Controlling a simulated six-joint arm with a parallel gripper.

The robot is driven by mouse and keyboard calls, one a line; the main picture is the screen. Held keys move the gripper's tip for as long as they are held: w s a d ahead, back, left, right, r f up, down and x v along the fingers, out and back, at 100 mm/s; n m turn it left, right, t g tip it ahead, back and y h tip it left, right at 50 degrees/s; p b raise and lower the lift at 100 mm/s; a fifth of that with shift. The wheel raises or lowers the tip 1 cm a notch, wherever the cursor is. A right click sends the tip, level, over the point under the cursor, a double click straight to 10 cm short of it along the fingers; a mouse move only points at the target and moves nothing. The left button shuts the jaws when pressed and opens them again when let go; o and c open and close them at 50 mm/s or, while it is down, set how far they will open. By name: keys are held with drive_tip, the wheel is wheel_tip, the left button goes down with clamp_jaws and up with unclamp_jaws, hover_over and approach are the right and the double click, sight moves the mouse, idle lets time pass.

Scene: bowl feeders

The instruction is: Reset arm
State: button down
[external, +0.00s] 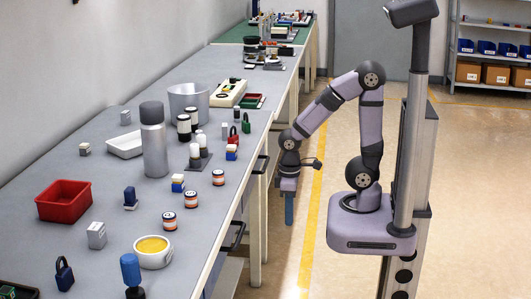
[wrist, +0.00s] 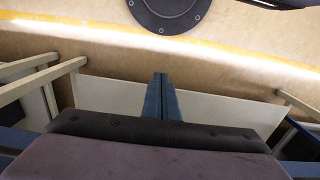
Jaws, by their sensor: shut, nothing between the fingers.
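My gripper (external: 289,208) hangs pointing down beside the long workbench, off its right edge and below the level of the top. Its blue fingers are together and empty. In the wrist view the shut fingers (wrist: 161,95) point toward the bench's side and the floor. My arm is bent, with its elbow raised, on the purple base to the right.
The grey workbench (external: 95,160) holds a red bin (external: 64,201), a tall grey bottle (external: 154,140), a bowl with yellow contents (external: 153,251) and several small items. Bench legs and drawer handles stand close to my gripper. Open floor (external: 470,190) lies right, with shelves (external: 490,60) behind.

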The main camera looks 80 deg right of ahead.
wheel_tip(320, 180, up, 26)
drive_tip(key=p, duration=2.6)
drive_tip(key=shift+r, duration=0.15)
